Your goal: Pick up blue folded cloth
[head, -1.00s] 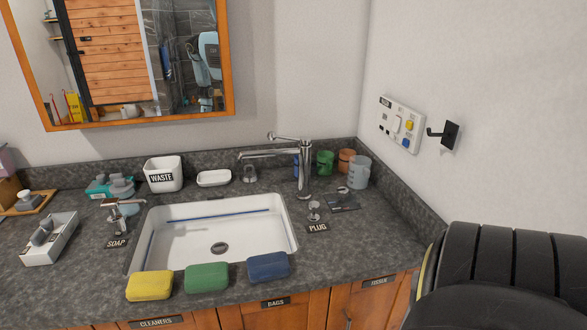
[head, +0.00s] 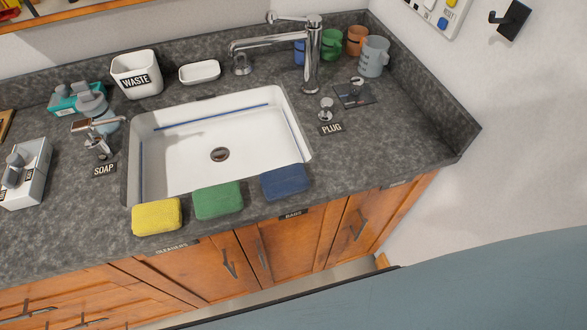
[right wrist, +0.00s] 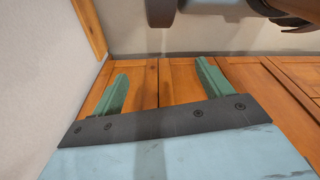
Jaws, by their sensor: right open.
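The blue folded cloth (head: 286,182) lies on the counter's front edge, just in front of the sink, at the right end of a row of three. A green folded cloth (head: 218,200) and a yellow one (head: 157,216) lie to its left. My right gripper (right wrist: 160,85) shows in the right wrist view, with two green fingers wide apart and nothing between them. It faces the wooden cabinet doors, and no cloth is in that view. The right gripper is not visible in the head view. My left gripper is in neither current view.
The white sink (head: 220,140) is behind the cloths, with a tall faucet (head: 308,60) at its back right. A plug (head: 326,108), cups and a dark wall hook (head: 510,18) are to the right. Wooden cabinets (head: 230,265) stand below the counter. The wall closes off the right side.

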